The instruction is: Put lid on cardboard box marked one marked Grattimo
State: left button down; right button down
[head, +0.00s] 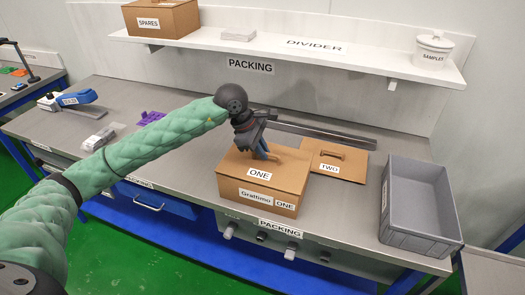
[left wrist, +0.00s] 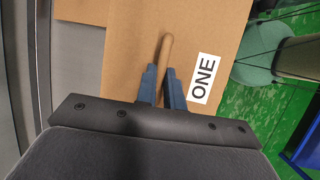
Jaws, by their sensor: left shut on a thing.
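The cardboard box (head: 255,198) labelled "Grattimo" and "ONE" stands on the bench. Its lid (head: 236,163), marked "ONE", lies on top of the box and looks level. It also fills the middle of the left wrist view (left wrist: 130,60). My left gripper (head: 264,152) is above the lid, with its blue fingers (left wrist: 161,85) shut on the lid's wooden handle (left wrist: 165,50). Whether the lid is fully seated all round cannot be told, as the arm covers part of the far side. My right gripper is not in view.
A lid marked "TWO" (head: 336,160) with its own handle lies just right of the box. A grey crate (head: 425,243) stands farther right. A metal bar (head: 325,131) lies behind. A tape dispenser (head: 70,99) and purple pieces (head: 150,118) are at the left.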

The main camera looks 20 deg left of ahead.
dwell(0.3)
pick_arm(q)
jog(key=c, duration=0.9)
grip_release()
jog(key=shift+c, duration=0.2)
jog(key=shift+r, duration=0.1)
jog(key=shift+r+p, duration=0.3)
jog(key=shift+r, duration=3.1)
